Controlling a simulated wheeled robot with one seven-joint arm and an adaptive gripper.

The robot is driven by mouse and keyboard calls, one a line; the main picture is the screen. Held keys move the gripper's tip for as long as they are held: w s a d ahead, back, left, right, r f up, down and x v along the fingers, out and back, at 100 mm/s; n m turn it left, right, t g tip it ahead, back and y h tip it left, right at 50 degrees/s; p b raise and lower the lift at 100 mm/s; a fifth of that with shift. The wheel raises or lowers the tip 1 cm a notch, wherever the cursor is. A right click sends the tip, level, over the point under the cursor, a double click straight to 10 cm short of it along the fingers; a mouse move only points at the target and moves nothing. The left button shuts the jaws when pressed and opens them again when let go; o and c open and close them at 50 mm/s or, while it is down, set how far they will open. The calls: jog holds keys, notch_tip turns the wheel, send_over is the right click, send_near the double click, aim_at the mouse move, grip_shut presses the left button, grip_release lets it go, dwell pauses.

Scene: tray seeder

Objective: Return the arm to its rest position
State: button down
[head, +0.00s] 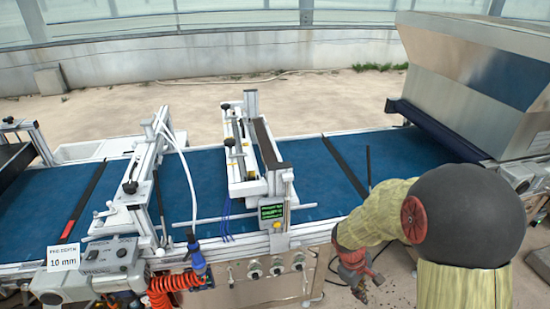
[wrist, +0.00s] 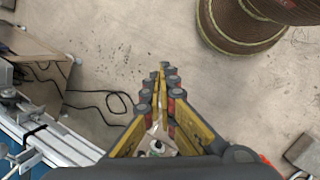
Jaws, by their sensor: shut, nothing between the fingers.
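My arm shows at the right of the head view, bent, in front of the tray seeder's near side. My gripper (wrist: 162,68) is shut and empty in the wrist view, its yellow and grey fingers together over bare floor. In the head view the end of the arm hangs low beside the seeder frame, and its fingertips are hard to make out. The tray seeder (head: 330,225) has a blue belt running across the head view. No object is in the fingers.
A metal hopper (head: 470,75) stands over the belt at the right. A control box (head: 112,255) and an orange coiled hose (head: 175,284) are on the near side. In the wrist view, a large brown spool (wrist: 238,25) stands on the floor and a black cable (wrist: 95,100) lies left.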

jog(key=s+a+r+m+t+y, duration=0.1)
jog(key=s+a+r+m+t, duration=0.1)
jog(key=s+r, duration=0.3)
jog(key=s+a+r+m+t+y, duration=0.1)
jog(key=s+r, duration=0.5)
jog(key=r, duration=0.7)
jog(key=s+a+r+m+t+y, duration=0.1)
jog(key=s+a+r+m+t, duration=0.2)
jog(key=r, duration=0.7)
jog(key=shift+s+a+m+t+y, duration=0.3)
jog(key=shift+s+a+m, duration=0.4)
jog(key=shift+s+m, duration=0.35)
jog(key=shift+s+r, duration=0.1)
